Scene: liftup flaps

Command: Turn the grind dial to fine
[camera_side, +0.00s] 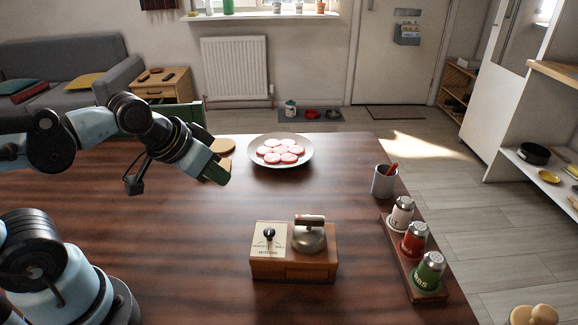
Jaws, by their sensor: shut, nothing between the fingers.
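The grinder is a small wooden box (300,271) on the near middle of the dark table, with a metal dome and handle (310,235) on its right half. The grind dial (268,235) is a black knob on a cream plate (270,250) on the box's left half. The plate's lettering is too small to read, so I cannot tell the dial's setting. My gripper (217,174) is shut and empty, above the table, up and left of the box and apart from it. My arm comes in from the left.
A plate (308,161) of pink-and-white slices stands at the back, with round wooden pieces (222,146) left of it. A grey cup (384,181) stands at right. A rack (391,250) holds three shakers. The table left of the box is clear.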

